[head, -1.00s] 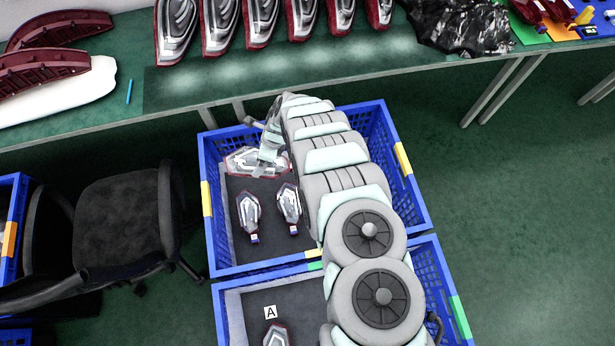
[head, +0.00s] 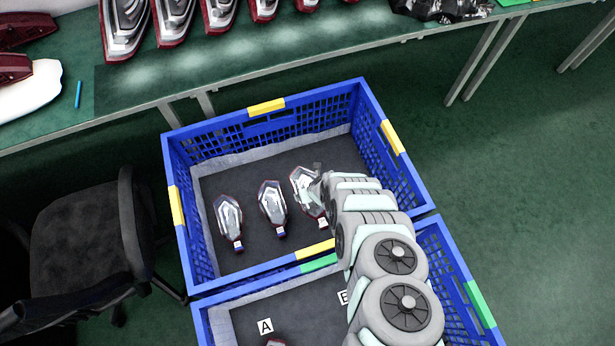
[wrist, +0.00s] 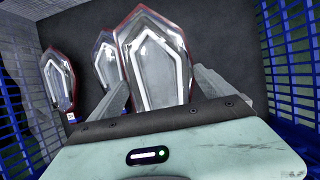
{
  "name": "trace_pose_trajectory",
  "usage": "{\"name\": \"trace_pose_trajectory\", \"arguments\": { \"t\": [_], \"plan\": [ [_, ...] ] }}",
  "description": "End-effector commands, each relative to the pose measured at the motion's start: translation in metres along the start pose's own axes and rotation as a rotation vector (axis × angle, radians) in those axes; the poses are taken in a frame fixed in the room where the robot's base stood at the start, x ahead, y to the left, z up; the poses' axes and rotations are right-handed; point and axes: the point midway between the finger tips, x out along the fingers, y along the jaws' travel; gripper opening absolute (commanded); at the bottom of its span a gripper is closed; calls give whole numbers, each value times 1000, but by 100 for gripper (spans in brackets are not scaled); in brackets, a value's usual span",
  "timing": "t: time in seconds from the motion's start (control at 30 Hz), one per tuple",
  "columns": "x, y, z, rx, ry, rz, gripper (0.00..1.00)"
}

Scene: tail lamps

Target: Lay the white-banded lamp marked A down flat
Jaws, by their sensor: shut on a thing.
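My gripper (head: 318,184) is shut on a clear and red tail lamp (head: 305,190) in the yellow-marked blue crate (head: 178,215). A pale, whitish band shows at its narrow near end; I see no letter on it. In the wrist view this lamp (wrist: 158,62) stands between my fingers (wrist: 160,88), its lower end hidden by my gripper. Its face is up and its tip points away. I cannot tell whether it touches the crate floor. Two similar lamps with bluish ends lie to its left, the middle one (head: 272,207) and the left one (head: 229,220).
A green-marked blue crate (head: 478,300) adjoins in front, with an A label (head: 265,327), a partly hidden B label (head: 343,297) and a lamp edge at the bottom. A bench (head: 250,75) with more lamps stands behind; a chair (head: 85,225) stands left.

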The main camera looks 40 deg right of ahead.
Motion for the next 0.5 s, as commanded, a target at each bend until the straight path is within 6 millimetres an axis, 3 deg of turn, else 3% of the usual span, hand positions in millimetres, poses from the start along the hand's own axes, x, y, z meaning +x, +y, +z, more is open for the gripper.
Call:
{"name": "trace_pose_trajectory", "arguments": {
  "t": [0.03,0.2,0.33,0.5],
  "plan": [
    [24,2,-10,-4,1,1,35],
    [65,0,-27,-5,0,-2,35],
    [86,0,-35,-5,-2,-1,35],
    [96,1,-40,-3,0,0,35]
  ]
}}
